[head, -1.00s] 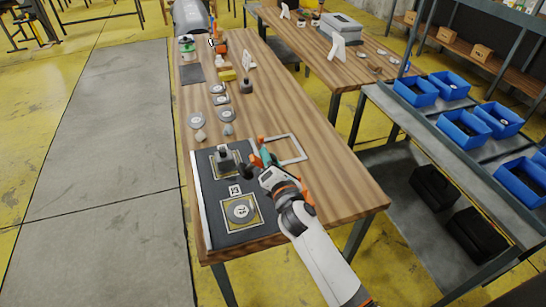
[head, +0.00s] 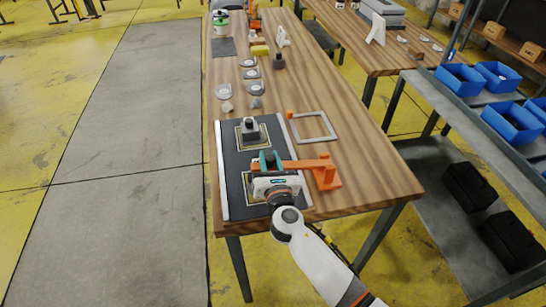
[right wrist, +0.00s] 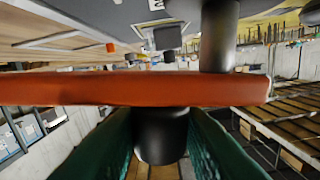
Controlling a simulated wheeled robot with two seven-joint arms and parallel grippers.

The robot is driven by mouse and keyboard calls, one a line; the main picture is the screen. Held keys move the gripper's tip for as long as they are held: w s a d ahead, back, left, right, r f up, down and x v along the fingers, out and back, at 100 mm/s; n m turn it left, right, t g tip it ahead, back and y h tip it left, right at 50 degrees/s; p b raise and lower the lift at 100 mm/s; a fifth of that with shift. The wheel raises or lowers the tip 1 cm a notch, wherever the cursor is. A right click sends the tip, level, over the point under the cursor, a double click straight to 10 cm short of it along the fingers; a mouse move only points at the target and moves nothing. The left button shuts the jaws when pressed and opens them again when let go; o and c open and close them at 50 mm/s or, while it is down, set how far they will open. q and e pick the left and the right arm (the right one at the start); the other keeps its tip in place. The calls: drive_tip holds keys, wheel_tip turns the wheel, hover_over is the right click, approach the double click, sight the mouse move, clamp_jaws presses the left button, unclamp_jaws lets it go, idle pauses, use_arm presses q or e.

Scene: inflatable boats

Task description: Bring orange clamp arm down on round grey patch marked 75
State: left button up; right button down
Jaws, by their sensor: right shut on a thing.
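The orange clamp arm (head: 300,165) reaches left, roughly level, from its orange stand (head: 326,178) at the right of the dark mat (head: 232,160). My right gripper (head: 267,160) is shut on the arm near its free end. In the right wrist view the orange bar (right wrist: 60,90) crosses the picture, with a black knob (right wrist: 161,138) between the green fingers and a black post (right wrist: 219,35) on its other side. The round grey patch marked 75 is hidden behind my gripper; part of its yellow-edged square (head: 252,197) shows. I cannot tell whether the post touches it. My left gripper is out of view.
A weight (head: 249,127) stands on another square of the mat. An empty grey frame (head: 313,127) lies to the right. Grey discs (head: 252,88) and small items sit farther up the wooden table (head: 345,150). Blue bins (head: 458,82) stand on a rack at right.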

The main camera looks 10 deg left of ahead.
drive_tip(key=shift+a+f, duration=0.1)
drive_tip(key=shift+f, duration=0.15)
drive_tip(key=c, duration=1.1)
unclamp_jaws()
drive_tip(key=shift+c, duration=0.2)
drive_tip(key=shift+s, duration=0.1)
drive_tip(key=v, duration=1.2)
